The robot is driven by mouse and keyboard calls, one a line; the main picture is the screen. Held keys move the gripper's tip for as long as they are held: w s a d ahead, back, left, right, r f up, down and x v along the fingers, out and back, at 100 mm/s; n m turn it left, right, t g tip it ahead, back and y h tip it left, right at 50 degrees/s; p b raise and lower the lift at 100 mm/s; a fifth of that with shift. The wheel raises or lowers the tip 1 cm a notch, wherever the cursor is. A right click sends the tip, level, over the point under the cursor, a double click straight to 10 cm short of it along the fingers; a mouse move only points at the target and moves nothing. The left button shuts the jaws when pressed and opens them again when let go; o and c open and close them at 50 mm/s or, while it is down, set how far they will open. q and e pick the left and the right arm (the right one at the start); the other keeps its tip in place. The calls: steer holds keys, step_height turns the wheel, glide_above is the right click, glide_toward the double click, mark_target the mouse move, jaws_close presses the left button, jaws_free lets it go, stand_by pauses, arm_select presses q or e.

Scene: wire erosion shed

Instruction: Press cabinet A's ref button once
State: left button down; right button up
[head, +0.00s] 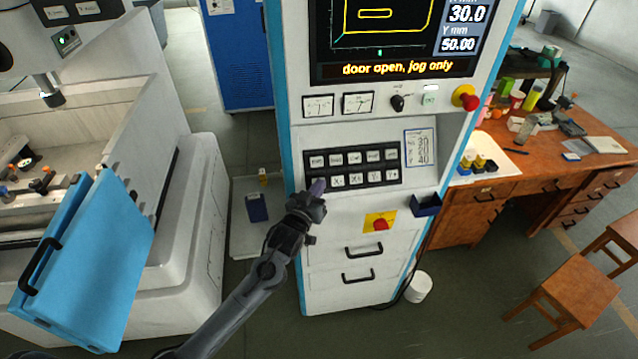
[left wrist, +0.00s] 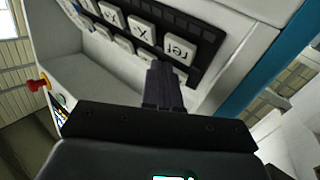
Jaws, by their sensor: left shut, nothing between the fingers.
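The control cabinet (head: 290,125), white with blue edges, stands in the middle of the head view; no letter A is readable on it. Its black keypad (head: 397,163) has two rows of white keys. The ref button (left wrist: 180,49) shows clearly in the left wrist view, at the end of its row beside an X key (left wrist: 144,34). In the head view my gripper covers that lower-left corner. My left gripper (head: 318,187) is shut and empty, its dark fingertips (left wrist: 163,72) close to the ref button's edge. I cannot tell whether they touch it. My right gripper is out of view.
The screen (head: 395,40) reads "door open, jog only". A red mushroom button (head: 467,97) and a red switch on yellow (head: 380,223) are on the cabinet. A machine with a blue door (head: 90,265) stands left, a wooden desk (head: 490,190) right.

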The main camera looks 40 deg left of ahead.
arm_select(q)
steer(key=shift+w+a+f, duration=0.1)
steer(key=shift+a+f, duration=0.05)
stand_by(0.4)
steer(key=shift+w+a+f, duration=0.1)
steer(key=shift+w+a, duration=0.05)
stand_by(0.4)
steer(key=shift+w+a+f, duration=0.15)
steer(key=shift+a+f, duration=0.05)
steer(key=shift+f, duration=0.05)
stand_by(0.5)
stand_by(0.3)
steer(key=shift+s+d+r+p, duration=0.4)
steer(key=shift+d+r+p, duration=0.1)
steer(key=shift+p, duration=0.25)
